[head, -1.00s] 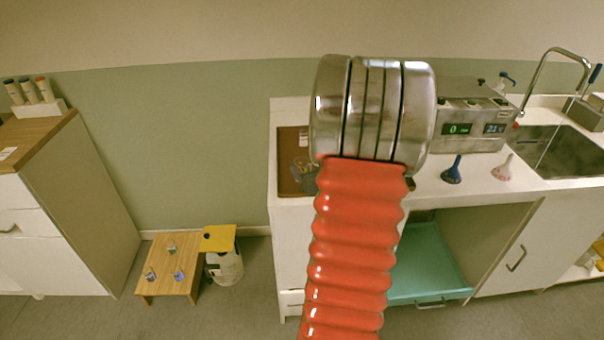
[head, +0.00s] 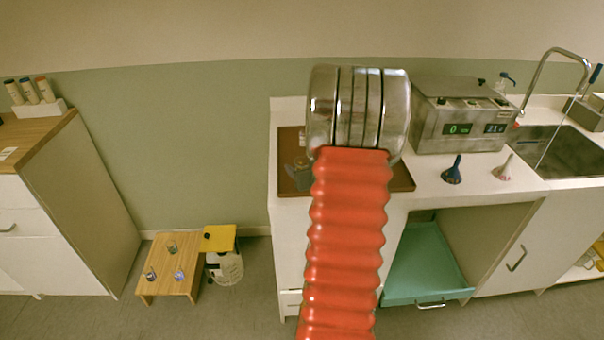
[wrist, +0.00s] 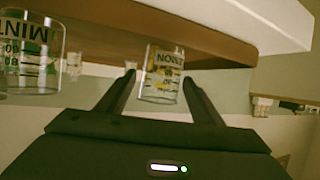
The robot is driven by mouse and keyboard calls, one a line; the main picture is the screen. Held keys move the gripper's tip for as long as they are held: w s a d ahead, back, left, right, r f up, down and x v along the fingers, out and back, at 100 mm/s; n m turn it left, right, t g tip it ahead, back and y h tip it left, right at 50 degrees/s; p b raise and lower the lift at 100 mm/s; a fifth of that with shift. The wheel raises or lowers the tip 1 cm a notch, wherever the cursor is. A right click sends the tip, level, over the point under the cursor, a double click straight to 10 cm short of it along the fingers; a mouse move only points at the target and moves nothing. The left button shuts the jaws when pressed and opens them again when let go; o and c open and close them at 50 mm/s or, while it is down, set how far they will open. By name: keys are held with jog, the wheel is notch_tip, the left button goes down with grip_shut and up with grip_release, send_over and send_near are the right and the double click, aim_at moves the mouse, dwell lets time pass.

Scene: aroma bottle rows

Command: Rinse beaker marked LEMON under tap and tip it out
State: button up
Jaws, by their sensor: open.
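In the wrist view, the clear beaker marked LEMON (wrist: 162,75) appears upside down, with yellowish bits showing in it. My gripper (wrist: 158,78) is open, with one dark finger on each side of this beaker; I cannot tell whether either touches it. A clear beaker marked MINT (wrist: 30,55) is at the left of that view. In the head view, my arm hides the gripper and most of the brown tray (head: 402,178) on the counter. The tap (head: 548,58) arches over the sink (head: 575,152) at the right, with a thin stream below it.
A metal device with displays (head: 460,115) stands right of the tray. A blue funnel (head: 453,170) and a pale funnel (head: 503,168) stand between it and the counter's front edge. Below, a teal drawer (head: 425,265) is pulled out. A low wooden table (head: 170,260) and yellow-lidded bin (head: 225,268) are left.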

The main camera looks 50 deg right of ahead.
jog(key=shift+c, duration=0.4)
jog(key=c, duration=1.1)
